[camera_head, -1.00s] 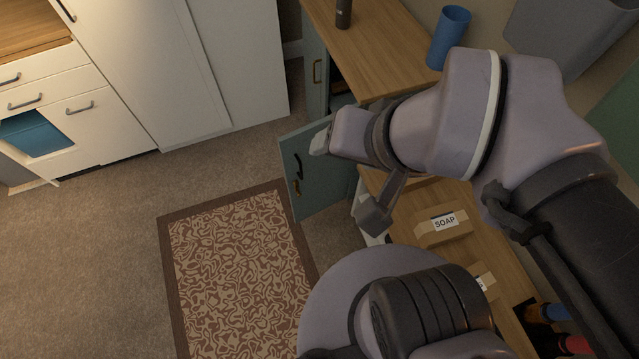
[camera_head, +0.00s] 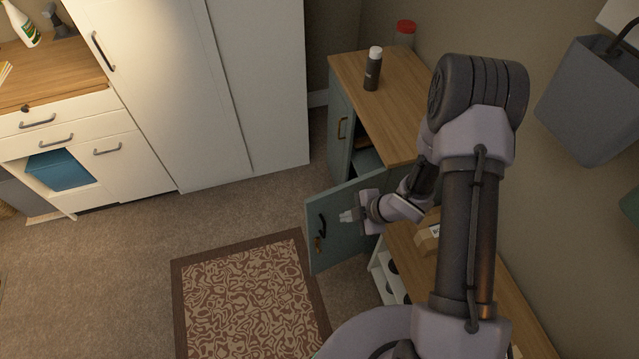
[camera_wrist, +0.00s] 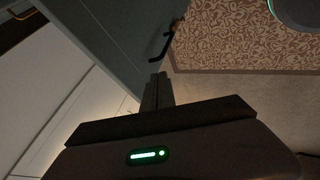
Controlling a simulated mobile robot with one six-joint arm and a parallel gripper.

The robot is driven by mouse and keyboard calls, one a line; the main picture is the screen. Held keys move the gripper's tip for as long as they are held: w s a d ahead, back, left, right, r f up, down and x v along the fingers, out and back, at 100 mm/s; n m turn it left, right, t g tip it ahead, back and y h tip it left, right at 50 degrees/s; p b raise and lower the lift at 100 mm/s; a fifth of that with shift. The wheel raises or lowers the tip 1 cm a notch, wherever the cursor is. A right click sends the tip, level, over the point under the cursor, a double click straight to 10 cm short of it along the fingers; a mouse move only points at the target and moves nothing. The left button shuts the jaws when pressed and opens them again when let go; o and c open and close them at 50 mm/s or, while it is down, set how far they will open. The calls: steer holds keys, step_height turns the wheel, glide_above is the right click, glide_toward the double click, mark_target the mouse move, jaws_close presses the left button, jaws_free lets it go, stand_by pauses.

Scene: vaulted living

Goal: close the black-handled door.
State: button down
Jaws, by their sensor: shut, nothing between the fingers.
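The black-handled door (camera_head: 332,254) is a grey-green cabinet door standing open, swung out from the wooden-topped cabinet. Its black handle (camera_head: 322,226) is on the face toward the rug, near the free edge. In the wrist view the door (camera_wrist: 115,35) fills the upper left, with the black handle (camera_wrist: 162,46) just beyond my fingertips. My gripper (camera_head: 347,215) is shut and empty, in front of the door's face and a little right of the handle in the head view. In the wrist view my gripper (camera_wrist: 158,78) points toward the handle. I cannot tell whether it touches the door.
The cabinet (camera_head: 395,75) has a second door with a brass handle (camera_head: 341,128), and a dark bottle (camera_head: 373,70) on top. A low shelf (camera_head: 400,255) stands beside the open door. A patterned rug (camera_head: 250,300) lies on open carpet. White cabinets (camera_head: 200,90) stand at the left.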

step_height(320, 180, down, 2)
steer(key=s+a+n+y, duration=0.1)
steer(key=s+a, duration=0.1)
steer(key=b, duration=0.5)
glide_toward(308, 223)
steer(key=shift+g, duration=0.3)
steer(key=shift+x, duration=2.35)
steer(key=shift+w+a, duration=0.1)
steer(key=shift+w, duration=0.15)
